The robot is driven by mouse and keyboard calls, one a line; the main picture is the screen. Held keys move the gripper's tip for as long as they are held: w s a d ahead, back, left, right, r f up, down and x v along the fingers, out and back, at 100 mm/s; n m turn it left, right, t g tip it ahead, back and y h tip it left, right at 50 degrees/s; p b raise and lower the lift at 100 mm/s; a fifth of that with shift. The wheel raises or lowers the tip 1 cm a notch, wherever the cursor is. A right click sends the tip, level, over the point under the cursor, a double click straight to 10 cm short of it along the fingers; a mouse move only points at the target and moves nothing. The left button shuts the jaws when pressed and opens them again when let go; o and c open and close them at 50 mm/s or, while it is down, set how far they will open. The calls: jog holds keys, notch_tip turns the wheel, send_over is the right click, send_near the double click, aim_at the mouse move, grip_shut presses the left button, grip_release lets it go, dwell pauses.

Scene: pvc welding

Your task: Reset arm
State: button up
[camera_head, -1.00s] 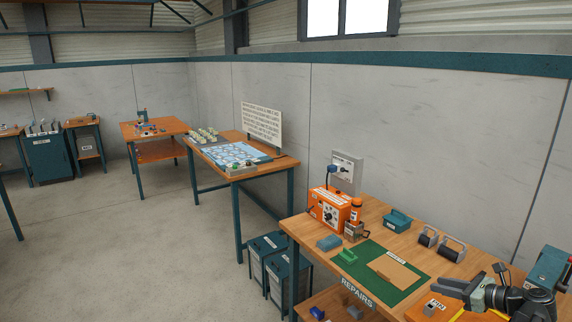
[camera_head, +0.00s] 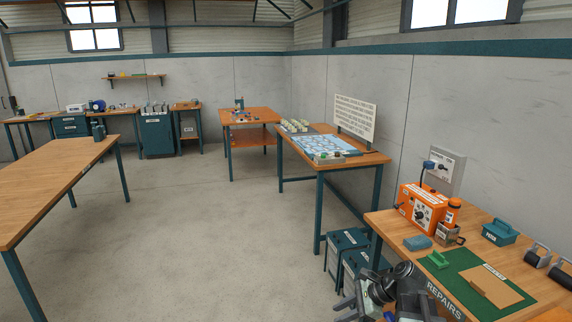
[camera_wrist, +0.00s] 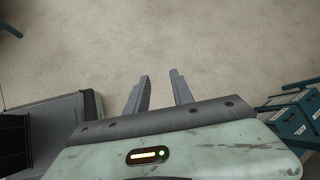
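My gripper (camera_wrist: 160,92) shows in the wrist view with its two grey fingers apart and nothing between them, above bare concrete floor. In the head view my gripper (camera_head: 352,300) is at the bottom, left of the repairs bench (camera_head: 393,222). It is clear of the bench top, in front of the teal drawer boxes under the tables. Part of my arm is cut off by the bottom edge of the head view.
The bench holds an orange welding unit (camera_head: 424,207), a green mat (camera_head: 455,273) and a teal caddy (camera_head: 499,232). Teal boxes (camera_head: 346,240) stand on the floor beside it; they also show in the wrist view (camera_wrist: 296,112). A long wooden table (camera_head: 50,180) is at left. Open floor (camera_head: 200,230) lies between.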

jog(key=s+a+f+n+g+h+b, duration=0.25)
jog(key=s+a+f+n, duration=0.25)
jog(key=a+f+n, duration=0.3)
jog(key=s+d+n+h, duration=0.2)
jog(key=d+n+h, duration=0.4)
jog(key=n, duration=0.4)
notch_tip(320, 180, up, 13)
jog(key=p, duration=1.4)
jog(key=shift+w+d+f+y, duration=0.15)
jog(key=shift+d+f+y, duration=0.05)
jog(key=shift+d+y, duration=0.15)
